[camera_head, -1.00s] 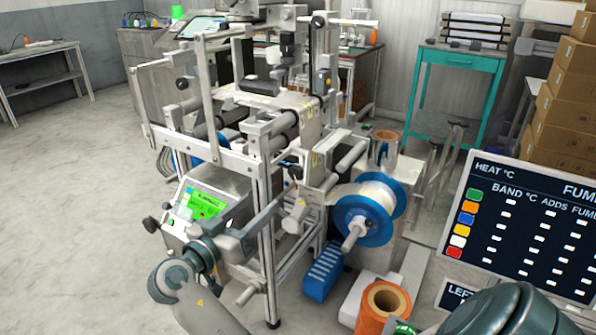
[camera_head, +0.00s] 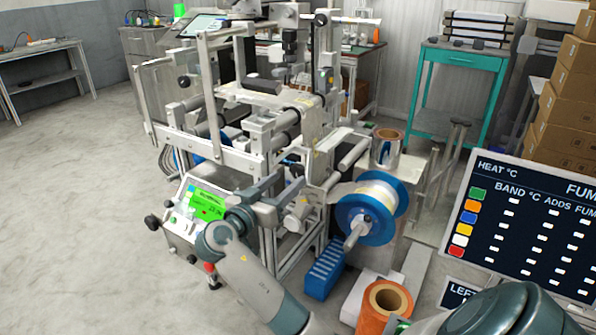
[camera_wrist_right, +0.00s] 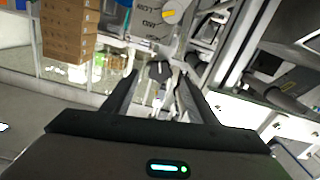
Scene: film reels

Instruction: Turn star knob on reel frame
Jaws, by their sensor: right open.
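The reel frame (camera_head: 230,150) is a pale metal machine frame with rollers. Several dark knobs sit on it, including one on the upper left post (camera_head: 182,82) and one at the top (camera_head: 320,18). I cannot tell which is the star knob. A small dark part (camera_head: 292,165) sits on the near side, just beyond my right gripper (camera_head: 273,188). The right gripper is open at the frame's near side. In the right wrist view a dark knob-like part (camera_wrist_right: 158,70) shows between the spread fingers, apparently ahead of them. My left gripper is out of view.
A green-lit control box (camera_head: 195,215) stands left of my right wrist. A blue-flanged reel (camera_head: 372,208) sticks out at the frame's right. An orange roll (camera_head: 386,303) stands on the floor at front. A dark sign board (camera_head: 530,225) is at right. Floor at left is clear.

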